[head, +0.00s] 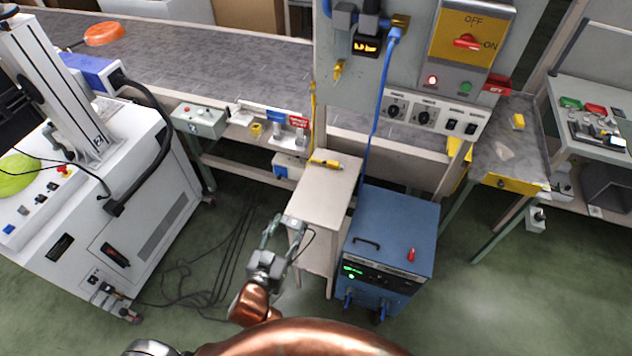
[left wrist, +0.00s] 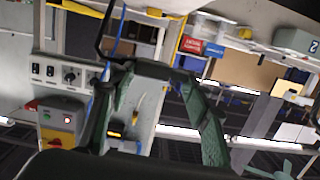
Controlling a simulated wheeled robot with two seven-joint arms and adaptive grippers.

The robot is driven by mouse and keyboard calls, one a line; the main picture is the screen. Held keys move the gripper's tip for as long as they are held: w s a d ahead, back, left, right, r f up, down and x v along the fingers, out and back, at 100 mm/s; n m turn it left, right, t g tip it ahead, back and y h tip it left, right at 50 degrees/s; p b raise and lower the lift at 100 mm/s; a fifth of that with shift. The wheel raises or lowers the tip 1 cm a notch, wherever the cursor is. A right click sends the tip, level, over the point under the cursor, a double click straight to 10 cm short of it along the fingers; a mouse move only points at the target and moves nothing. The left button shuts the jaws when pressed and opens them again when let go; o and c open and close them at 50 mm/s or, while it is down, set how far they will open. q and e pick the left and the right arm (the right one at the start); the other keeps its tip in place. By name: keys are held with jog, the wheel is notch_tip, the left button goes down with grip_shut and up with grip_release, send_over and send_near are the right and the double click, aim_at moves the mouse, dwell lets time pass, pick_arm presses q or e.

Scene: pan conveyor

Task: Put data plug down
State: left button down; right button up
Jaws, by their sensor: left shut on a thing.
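My left gripper (head: 284,228) is at the front left edge of a narrow beige stand (head: 318,205). It is shut on a small grey thing, which I take to be the data plug (head: 293,222). A thin dark cable loops down beside it. In the left wrist view the green-grey fingers of my left gripper (left wrist: 155,75) hold the dark plug body (left wrist: 152,69) between their tips, with a black cable rising at the left. I cannot tell whether the plug touches the stand. My right gripper is not in view.
A yellow tool (head: 325,163) lies at the back of the stand. A blue power unit (head: 392,235) stands close at its right. A control panel (head: 460,50) with a blue cable (head: 380,95) rises behind. A white machine (head: 150,190) is at the left, with cables on the floor.

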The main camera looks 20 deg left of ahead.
pick_arm(q)
jog(key=w+a+r+p, duration=0.1)
jog(key=w+a+r, duration=0.1)
jog(key=w, duration=0.2)
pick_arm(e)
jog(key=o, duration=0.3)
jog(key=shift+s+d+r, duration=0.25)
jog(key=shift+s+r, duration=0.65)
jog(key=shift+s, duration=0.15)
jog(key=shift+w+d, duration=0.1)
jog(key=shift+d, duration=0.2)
pick_arm(q)
jog(key=b, duration=0.3)
send_over(311, 201)
jog(key=s, duration=0.1)
notch_tip(311, 201, down, 8)
jog(key=shift+s+a+f, duration=0.15)
jog(key=shift+f, duration=0.2)
jog(key=shift+w+f+b, duration=0.1)
jog(key=shift+w+b, duration=0.15)
jog(key=shift+b, duration=0.05)
jog(key=f, duration=0.1)
jog(key=f+b, duration=0.1)
jog(key=f, duration=0.2)
jog(key=shift+w+b, duration=0.3)
jog(key=shift+b, duration=0.05)
jog(key=shift+r, duration=0.1)
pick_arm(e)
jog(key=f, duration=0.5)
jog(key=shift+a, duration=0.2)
